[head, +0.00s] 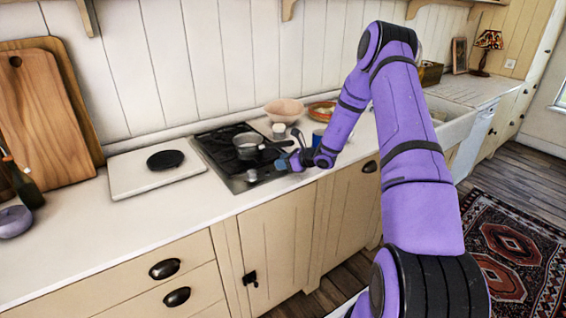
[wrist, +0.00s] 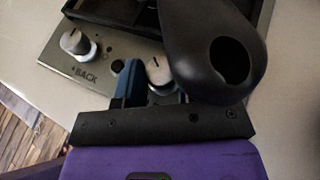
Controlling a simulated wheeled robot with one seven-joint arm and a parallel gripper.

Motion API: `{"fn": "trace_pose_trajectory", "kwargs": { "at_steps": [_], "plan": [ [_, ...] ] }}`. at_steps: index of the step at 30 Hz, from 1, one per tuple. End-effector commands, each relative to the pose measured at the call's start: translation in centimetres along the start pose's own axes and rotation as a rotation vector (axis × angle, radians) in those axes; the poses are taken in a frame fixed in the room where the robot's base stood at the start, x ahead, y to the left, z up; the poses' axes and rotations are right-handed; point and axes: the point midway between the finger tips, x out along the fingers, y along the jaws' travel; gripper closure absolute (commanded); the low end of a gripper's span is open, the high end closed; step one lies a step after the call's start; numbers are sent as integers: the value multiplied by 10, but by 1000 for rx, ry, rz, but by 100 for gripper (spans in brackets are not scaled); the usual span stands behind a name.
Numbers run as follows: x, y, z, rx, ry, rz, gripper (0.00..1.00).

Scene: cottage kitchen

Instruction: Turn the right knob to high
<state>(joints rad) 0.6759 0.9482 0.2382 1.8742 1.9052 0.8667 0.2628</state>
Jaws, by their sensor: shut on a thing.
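The right knob (wrist: 158,71) is a round silver knob with a pale pointer mark, on the cooktop's steel front strip. My gripper (wrist: 153,86) is around it and shut on it; one blue finger shows at the knob's left side. The other finger is hidden behind the dark pan handle. In the head view my gripper (head: 286,163) is low at the cooktop's front right, and the right knob is mostly covered there. The left knob (wrist: 75,42) stands apart, by the lettering "BACK"; it also shows in the head view (head: 251,175). The right knob's setting cannot be read.
A saucepan (head: 247,147) sits on the black cooktop (head: 218,145); its handle (wrist: 212,58) reaches over my gripper closely. A white board (head: 135,178) with a black disc lies left. A pink bowl (head: 285,108) and a blue mug (head: 318,138) stand behind and right.

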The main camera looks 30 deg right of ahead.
Motion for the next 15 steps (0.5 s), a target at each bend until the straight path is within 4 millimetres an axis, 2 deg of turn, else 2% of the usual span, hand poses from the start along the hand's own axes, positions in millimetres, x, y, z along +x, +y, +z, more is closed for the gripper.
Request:
{"fn": "trace_pose_trajectory", "kwargs": {
  "at_steps": [8,15],
  "plan": [
    [0,-3,-1,-53,1,124,90],
    [1,-5,-1,-129,1,305,90]
  ]
}}
